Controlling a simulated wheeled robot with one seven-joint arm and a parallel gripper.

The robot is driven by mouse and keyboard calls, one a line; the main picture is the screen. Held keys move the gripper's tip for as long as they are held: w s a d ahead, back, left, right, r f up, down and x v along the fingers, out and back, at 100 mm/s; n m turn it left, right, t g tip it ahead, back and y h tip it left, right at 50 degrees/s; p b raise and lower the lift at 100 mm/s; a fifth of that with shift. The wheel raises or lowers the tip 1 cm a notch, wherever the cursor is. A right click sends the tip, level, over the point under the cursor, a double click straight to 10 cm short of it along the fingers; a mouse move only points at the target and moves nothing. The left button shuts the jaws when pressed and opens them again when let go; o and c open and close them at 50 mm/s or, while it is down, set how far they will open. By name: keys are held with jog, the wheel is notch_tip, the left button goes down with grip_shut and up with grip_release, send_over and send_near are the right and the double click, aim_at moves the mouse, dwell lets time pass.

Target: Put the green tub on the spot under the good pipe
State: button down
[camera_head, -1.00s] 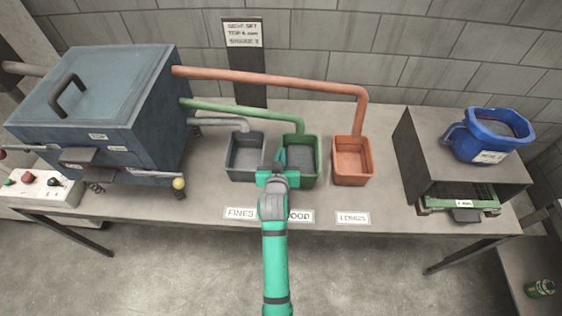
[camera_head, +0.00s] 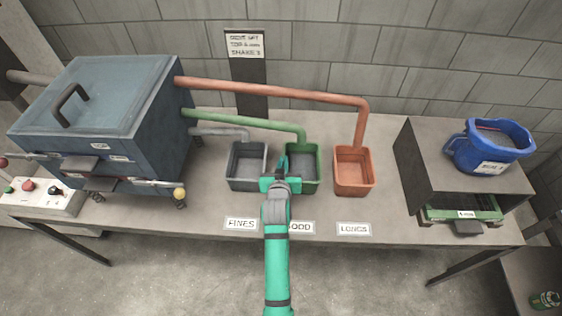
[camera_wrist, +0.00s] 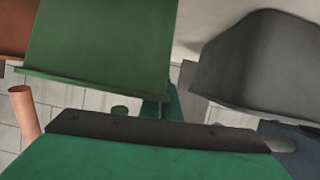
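The green tub (camera_head: 312,183) stands upright on the bench below the end of the green pipe (camera_head: 245,119), behind the GOOD label (camera_head: 301,228). In the wrist view its green side (camera_wrist: 100,45) fills the upper left. My gripper (camera_head: 283,166) is at the tub's front left, by the gap to the grey tub, and covers part of its front and left wall. In the wrist view a teal finger part (camera_wrist: 165,105) shows near the tub's edge. Whether the fingers touch the tub or are closed on its wall is hidden.
The grey tub (camera_head: 246,185) stands close on the left, behind the FINES label (camera_head: 241,224). The orange tub (camera_head: 354,187) stands on the right, behind the LONGS label. A blue sieve box (camera_head: 100,100) is at the left. A grey housing with a blue bucket (camera_head: 490,145) is at the right.

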jog(key=shift+a+r, duration=0.1)
jog(key=c, duration=2)
grip_release()
jog(key=shift+o, duration=0.4)
jog(key=shift+a, duration=0.15)
jog(key=shift+s, duration=0.1)
jog(key=v, duration=1)
jog(key=shift+s+r, duration=0.15)
jog(key=shift+s, duration=0.2)
